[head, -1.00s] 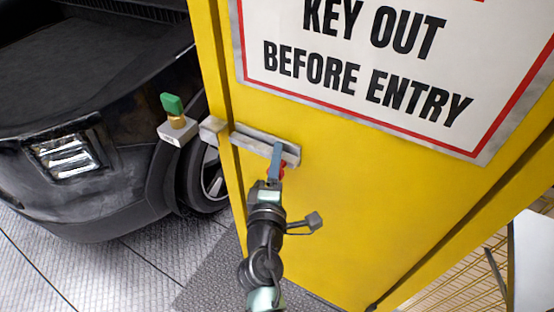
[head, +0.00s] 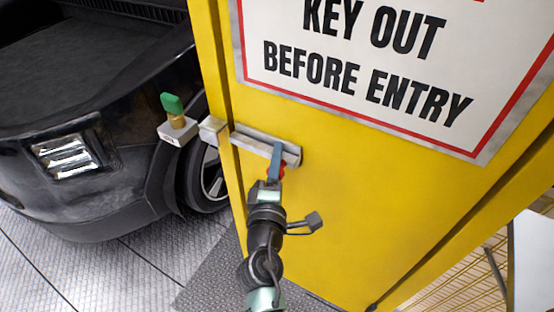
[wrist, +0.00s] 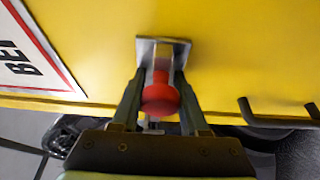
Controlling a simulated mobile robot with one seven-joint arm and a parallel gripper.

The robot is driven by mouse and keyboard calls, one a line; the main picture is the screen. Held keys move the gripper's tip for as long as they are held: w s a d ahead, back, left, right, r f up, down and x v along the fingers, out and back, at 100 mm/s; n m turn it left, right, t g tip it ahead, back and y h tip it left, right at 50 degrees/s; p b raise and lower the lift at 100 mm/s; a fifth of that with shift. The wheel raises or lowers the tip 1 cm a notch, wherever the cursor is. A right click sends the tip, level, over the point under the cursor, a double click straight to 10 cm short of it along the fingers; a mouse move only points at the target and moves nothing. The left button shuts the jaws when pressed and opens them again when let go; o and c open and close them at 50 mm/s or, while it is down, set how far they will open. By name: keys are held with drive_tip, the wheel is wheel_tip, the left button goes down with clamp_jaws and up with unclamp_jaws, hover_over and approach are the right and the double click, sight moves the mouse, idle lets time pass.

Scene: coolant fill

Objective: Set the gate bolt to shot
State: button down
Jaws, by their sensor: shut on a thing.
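The gate bolt (head: 250,142) is a grey metal slide on the yellow gate (head: 330,220), with a red knob near its right end. The red knob (wrist: 160,95) shows clearly in the wrist view, in front of the bolt's metal plate (wrist: 178,48). My gripper (head: 277,160) is shut on the knob, with a finger on either side of it. A grey keeper block (head: 212,129) sits just left of the bolt's left end. I cannot tell whether the bar reaches into the keeper.
A green-headed key (head: 173,104) stands in a grey box (head: 177,132) left of the gate. A black car (head: 90,150) is at the left. A large warning sign (head: 380,60) covers the gate's upper part. Dark hooks (wrist: 262,118) show at the right in the wrist view.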

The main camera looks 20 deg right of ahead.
sight(255, 150)
drive_tip(key=w+a+b, duration=0.3)
drive_tip(key=shift+w+f, duration=0.15)
drive_tip(key=shift+w, duration=0.15)
drive_tip(key=shift+w+a, duration=0.2)
drive_tip(key=shift+w, duration=0.05)
drive_tip(key=shift+r, duration=0.25)
drive_tip(key=shift+c, duration=2.2)
unclamp_jaws()
drive_tip(key=shift+w+a+f, duration=0.1)
drive_tip(key=shift+w, duration=0.05)
